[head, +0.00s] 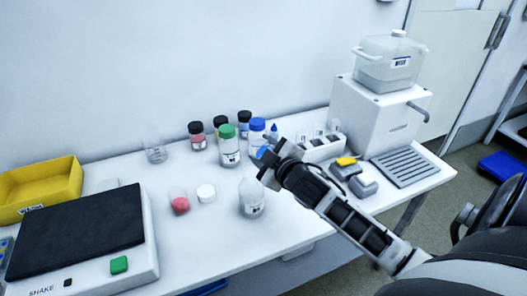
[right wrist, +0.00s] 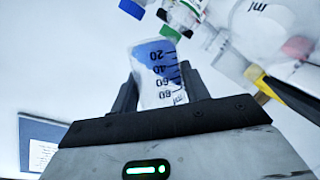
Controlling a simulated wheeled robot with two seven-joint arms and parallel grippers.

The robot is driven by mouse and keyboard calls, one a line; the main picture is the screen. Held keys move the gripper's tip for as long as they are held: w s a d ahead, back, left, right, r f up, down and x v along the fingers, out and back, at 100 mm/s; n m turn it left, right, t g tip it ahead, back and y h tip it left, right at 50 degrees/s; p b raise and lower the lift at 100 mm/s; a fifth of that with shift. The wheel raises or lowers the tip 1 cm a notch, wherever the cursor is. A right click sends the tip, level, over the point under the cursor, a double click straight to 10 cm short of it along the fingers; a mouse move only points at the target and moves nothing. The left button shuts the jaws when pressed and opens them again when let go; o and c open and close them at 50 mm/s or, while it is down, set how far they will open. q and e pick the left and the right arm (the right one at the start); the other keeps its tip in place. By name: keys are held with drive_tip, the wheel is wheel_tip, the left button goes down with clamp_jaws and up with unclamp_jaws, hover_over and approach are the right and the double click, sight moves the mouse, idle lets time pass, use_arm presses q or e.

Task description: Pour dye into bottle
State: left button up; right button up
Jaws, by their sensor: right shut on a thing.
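My right gripper (head: 266,168) is shut on a small clear graduated beaker (right wrist: 154,68) with blue dye in it. In the right wrist view the beaker sits between the two fingers, its scale marks facing the camera. In the head view a bit of blue (head: 262,152) shows at the fingertips. A clear bottle (head: 251,203) with a small label stands upright on the bench, just below and slightly left of the gripper. The gripper partly overlaps its top, so I cannot tell whether they touch. A white cap (head: 206,193) lies left of the bottle. My left gripper is not in view.
Behind stand a green-capped bottle (head: 229,152), a blue-capped bottle (head: 257,134) and several black-capped ones. A black-topped shaker (head: 80,232) and yellow bin (head: 40,188) fill the far left. The front middle is clear.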

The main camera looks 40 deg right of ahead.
drive_tip(key=shift+f+n+b, duration=0.1)
drive_tip(key=shift+n+b, duration=0.2)
drive_tip(key=shift+b, duration=0.1)
idle(0.3)
drive_tip(key=shift+a, duration=0.1)
drive_tip(key=shift+n+t+h+b, duration=0.3)
drive_tip(key=shift+n+t+b, duration=0.1)
drive_tip(key=shift+n+b, duration=0.25)
drive_tip(key=shift+f, duration=0.1)
drive_tip(key=shift+f+n+b, duration=0.15)
drive_tip(key=shift+n+b, duration=0.2)
drive_tip(key=shift+b, duration=0.25)
drive_tip(key=shift+a+t, duration=0.1)
drive_tip(key=shift+t, duration=0.2)
